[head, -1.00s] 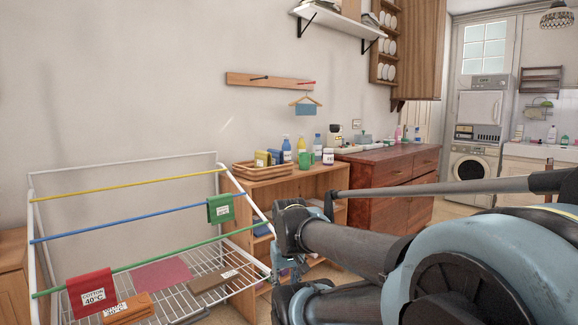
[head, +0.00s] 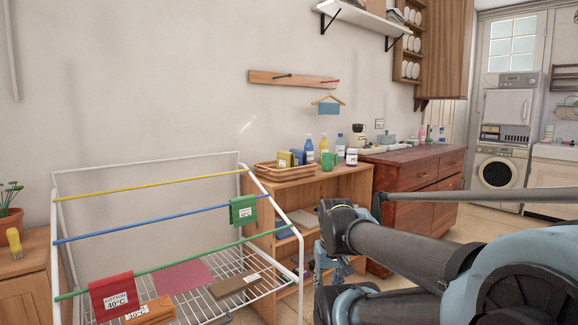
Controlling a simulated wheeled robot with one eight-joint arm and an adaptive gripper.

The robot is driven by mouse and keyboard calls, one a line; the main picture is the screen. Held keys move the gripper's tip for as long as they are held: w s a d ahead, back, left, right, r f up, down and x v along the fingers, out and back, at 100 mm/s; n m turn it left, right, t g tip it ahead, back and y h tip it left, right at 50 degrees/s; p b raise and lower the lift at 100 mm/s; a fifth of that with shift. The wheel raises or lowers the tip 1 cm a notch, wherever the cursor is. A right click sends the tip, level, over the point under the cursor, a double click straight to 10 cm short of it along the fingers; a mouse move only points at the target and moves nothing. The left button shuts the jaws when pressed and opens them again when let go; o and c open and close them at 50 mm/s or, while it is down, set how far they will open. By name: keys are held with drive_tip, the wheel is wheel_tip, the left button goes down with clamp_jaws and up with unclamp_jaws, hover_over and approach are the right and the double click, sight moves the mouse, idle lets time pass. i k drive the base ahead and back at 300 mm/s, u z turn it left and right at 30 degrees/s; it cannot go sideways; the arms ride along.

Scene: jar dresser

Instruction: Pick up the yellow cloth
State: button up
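I cannot pick out a yellow cloth with certainty. A small yellow item (head: 285,159) stands beside a blue one in the wooden tray (head: 262,174) on the shelf unit; it may be a box or a folded cloth. My gripper (head: 328,264) is at the lower centre, in front of the shelf unit and right of the rack. My arm partly hides it, so its opening is unclear.
The white drying rack (head: 290,226) holds a red cloth (head: 110,294), a green cloth (head: 243,210), a pink cloth (head: 183,276) and a brown cloth (head: 234,285). Bottles and a green mug (head: 327,160) stand beside the tray. A potted plant (head: 10,221) and a small yellow object (head: 15,243) are at far left.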

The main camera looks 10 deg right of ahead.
sight(285, 160)
drive_tip(key=i, duration=0.9)
drive_tip(key=u, duration=2.75)
drive_tip(key=k, duration=0.75)
